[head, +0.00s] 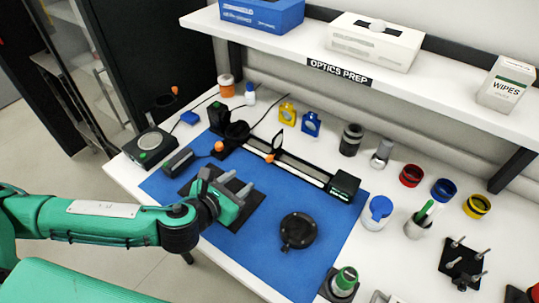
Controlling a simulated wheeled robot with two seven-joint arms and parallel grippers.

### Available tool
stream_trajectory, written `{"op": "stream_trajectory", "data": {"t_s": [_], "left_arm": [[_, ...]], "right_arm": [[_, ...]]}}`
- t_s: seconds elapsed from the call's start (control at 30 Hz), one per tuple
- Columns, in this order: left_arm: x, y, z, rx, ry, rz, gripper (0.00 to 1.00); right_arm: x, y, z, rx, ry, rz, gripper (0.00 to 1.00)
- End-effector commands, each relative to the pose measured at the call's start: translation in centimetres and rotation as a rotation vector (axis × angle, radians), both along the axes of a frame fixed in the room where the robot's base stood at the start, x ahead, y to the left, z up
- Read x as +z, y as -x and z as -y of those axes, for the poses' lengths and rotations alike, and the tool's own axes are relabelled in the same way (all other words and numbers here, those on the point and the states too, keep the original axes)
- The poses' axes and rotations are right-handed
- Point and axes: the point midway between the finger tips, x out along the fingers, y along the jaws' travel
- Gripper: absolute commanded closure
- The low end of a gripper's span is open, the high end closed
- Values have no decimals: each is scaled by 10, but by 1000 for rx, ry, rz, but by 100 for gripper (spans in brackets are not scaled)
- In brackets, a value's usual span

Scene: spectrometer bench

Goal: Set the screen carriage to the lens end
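A dark optical rail (301,171) runs diagonally across the back of the blue mat. A round glass element in a black ring (277,142), probably a lens, stands upright on it, with an orange knob (269,158) at its foot. A black unit with an orange knob (218,147) is at the rail's left end, and a dark green box (343,186) at its right end. I cannot tell for sure which part is the screen carriage. My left gripper (236,183) is in front of the rail, apart from it; its two grey fingers are spread and empty. My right gripper is out of view.
The blue mat (262,262) holds a black plate under my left gripper and a round black disc (298,231). Cups, coloured rings (411,175) and a jar (377,212) stand right of the rail. A white shelf (300,60) overhangs the back.

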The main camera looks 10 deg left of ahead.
Motion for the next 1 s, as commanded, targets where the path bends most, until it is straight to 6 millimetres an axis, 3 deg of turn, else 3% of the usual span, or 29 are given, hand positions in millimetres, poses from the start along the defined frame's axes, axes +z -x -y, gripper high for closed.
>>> {"op": "stream_trajectory", "data": {"t_s": [0.1, 0.23, 0.4, 0.7, 1.0], "left_arm": [[-3, -10, 3, -2, -6, 3, 60], [-11, -30, 9, -2, -5, 3, 60], [-23, -60, 19, 0, -4, 3, 60], [-43, -104, 33, 0, -3, 1, 60], [-51, -120, 38, 0, -2, 0, 60]], "right_arm": [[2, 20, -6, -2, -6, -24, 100], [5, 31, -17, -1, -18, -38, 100], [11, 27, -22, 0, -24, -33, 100], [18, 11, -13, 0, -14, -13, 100], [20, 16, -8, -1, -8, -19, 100]]}}
